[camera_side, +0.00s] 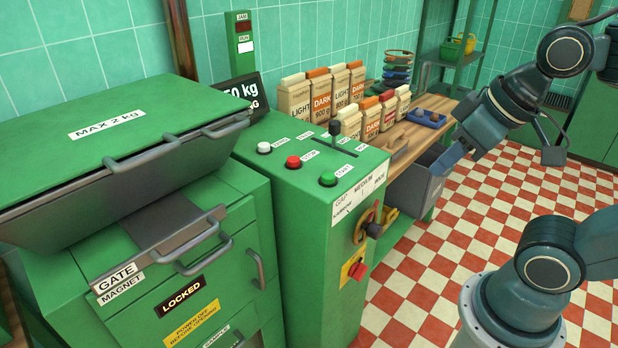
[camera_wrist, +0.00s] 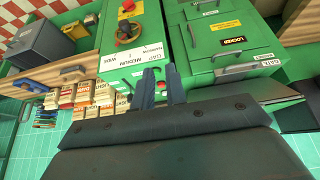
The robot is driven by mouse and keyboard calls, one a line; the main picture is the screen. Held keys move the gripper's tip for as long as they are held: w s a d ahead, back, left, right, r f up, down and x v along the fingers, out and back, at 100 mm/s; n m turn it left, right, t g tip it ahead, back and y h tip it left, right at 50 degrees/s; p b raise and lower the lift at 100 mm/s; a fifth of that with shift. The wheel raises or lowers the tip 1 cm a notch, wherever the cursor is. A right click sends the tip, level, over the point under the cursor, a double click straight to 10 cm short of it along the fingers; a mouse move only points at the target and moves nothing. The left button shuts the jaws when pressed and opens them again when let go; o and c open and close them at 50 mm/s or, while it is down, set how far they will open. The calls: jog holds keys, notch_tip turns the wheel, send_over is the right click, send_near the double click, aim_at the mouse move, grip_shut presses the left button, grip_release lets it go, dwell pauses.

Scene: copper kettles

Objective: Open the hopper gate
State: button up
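The hopper gate is a grey plate with a bar handle (camera_side: 190,240) on the front of the green hopper, under the lid marked MAX 2 kg (camera_side: 130,150). Its front edge carries the labels GATE (camera_side: 118,277) and MAGNET. In the wrist view, upside down, the gate handle (camera_wrist: 237,72) and GATE label (camera_wrist: 268,63) are to the right of my fingers. My gripper (camera_wrist: 161,72) has its two fingers apart with nothing between them. In the side view my arm reaches in from the right, well away from the gate.
Beside the hopper stands a green control cabinet (camera_side: 315,235) with white, red and green buttons, a slot lever (camera_side: 335,132) and a rotary knob (camera_side: 373,229). Beyond it are several bags (camera_side: 295,98) and a grey bin (camera_side: 420,183). A LOCKED label (camera_side: 183,294) is below the gate.

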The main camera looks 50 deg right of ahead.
aim_at(193, 239)
jog(key=shift+o, duration=0.5)
jog(key=shift+w+a+r, duration=0.15)
jog(key=shift+w+r, duration=0.05)
jog(key=shift+w, duration=0.1)
jog(key=w+a+r+n+g+y, duration=0.1)
jog(key=w+a+r+n, duration=0.1)
jog(key=w+a+n, duration=0.35)
jog(key=w+a+r+n+y, duration=0.1)
jog(key=w+a+r+n, duration=0.15)
jog(key=w, duration=0.65)
jog(key=w+a+f+n+g+y, duration=0.1)
jog(key=w+a+f+n, duration=0.2)
jog(key=w+a+n, duration=0.2)
jog(key=w+a+f+n+g+y, duration=0.1)
jog(key=w+a+f+n, duration=0.3)
jog(key=w+a, duration=0.4)
jog(key=shift+a+n+g+y, duration=0.15)
jog(key=shift+n+g+y, duration=0.15)
jog(key=shift+n, duration=0.5)
jog(key=shift+f, duration=0.1)
jog(key=x, duration=1.3)
jog(key=shift+a+f, duration=0.1)
jog(key=shift+f, duration=0.15)
